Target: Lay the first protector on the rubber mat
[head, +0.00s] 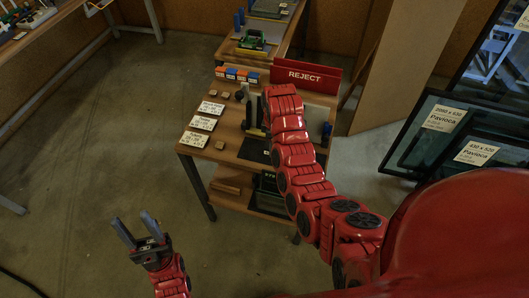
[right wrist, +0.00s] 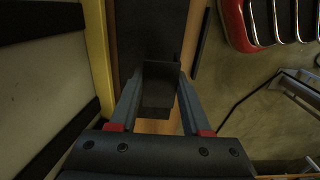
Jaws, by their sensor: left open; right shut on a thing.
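My right gripper (right wrist: 160,85) is shut on a dark block-like piece, which I take to be the protector (right wrist: 160,92), in the right wrist view. In the head view the right gripper is over the wooden table, largely covered by my red arm. A flat black surface, perhaps the rubber mat (head: 255,150), shows on the table beside the arm; a dark surface also lies behind the held piece in the wrist view. I cannot tell whether the piece touches it. My left gripper (head: 137,230) is open and empty above the floor, left of the table.
A red REJECT holder (head: 305,75) stands at the table's back right. White label cards (head: 203,122) lie along its left edge, with small tan blocks (head: 220,145) nearby. Framed panes (head: 440,130) lean at the right.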

